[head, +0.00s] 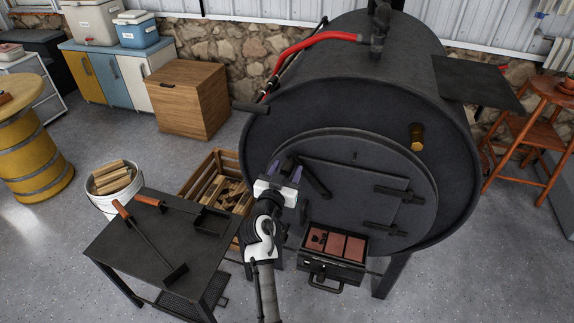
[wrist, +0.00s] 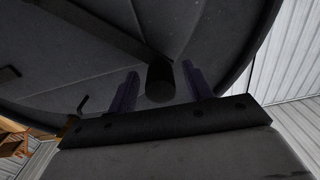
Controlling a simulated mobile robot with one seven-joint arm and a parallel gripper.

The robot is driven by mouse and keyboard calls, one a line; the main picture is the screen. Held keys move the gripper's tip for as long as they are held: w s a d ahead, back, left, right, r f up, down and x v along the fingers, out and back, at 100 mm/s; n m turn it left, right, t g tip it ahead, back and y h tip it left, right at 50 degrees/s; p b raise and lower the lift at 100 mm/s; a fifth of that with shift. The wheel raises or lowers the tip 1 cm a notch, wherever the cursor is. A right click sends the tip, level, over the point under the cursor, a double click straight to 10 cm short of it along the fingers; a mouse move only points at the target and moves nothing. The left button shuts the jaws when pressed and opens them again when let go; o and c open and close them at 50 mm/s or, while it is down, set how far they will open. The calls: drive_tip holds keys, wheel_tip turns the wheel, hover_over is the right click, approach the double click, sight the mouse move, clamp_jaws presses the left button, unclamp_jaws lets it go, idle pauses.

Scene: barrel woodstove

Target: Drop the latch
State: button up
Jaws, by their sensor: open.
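A dark latch bar (head: 316,181) sits at the door's left edge, tilted down to the right. My gripper (head: 286,170) is just left of the latch in the head view, partly covering that side. In the wrist view my gripper (wrist: 161,88) is open, with a finger on each side of a dark round bar end (wrist: 160,82), apparently the latch handle. A gap shows on both sides of it. I cannot tell how deep it lies between the fingers.
The black barrel stove (head: 455,165) fills the centre right. An ash drawer (head: 322,266) stands pulled out below the door. A metal table (head: 165,250) with fire tools is at lower left, beside a wood crate (head: 243,205) and a bucket (head: 100,204) of logs. Open floor lies at far left.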

drive_tip(key=shift+w+d, duration=0.1)
drive_tip(key=shift+w, duration=0.25)
drive_tip(key=shift+c, duration=0.4)
clamp_jaws()
drive_tip(key=shift+w+a+f+n+b, duration=0.15)
drive_tip(key=shift+a+f+n+b, duration=0.35)
drive_tip(key=shift+f+b, duration=0.3)
drive_tip(key=w+a+f+n+b, duration=0.1)
drive_tip(key=a+f+n+b, duration=0.3)
drive_tip(key=f+n+b, duration=0.4)
drive_tip(key=shift+w+f+n+b, duration=0.15)
drive_tip(key=shift+f+n+b, duration=0.25)
drive_tip(key=shift+f+b, duration=1)
drive_tip(key=shift+a+f, duration=0.1)
drive_tip(key=shift+f, duration=0.1)
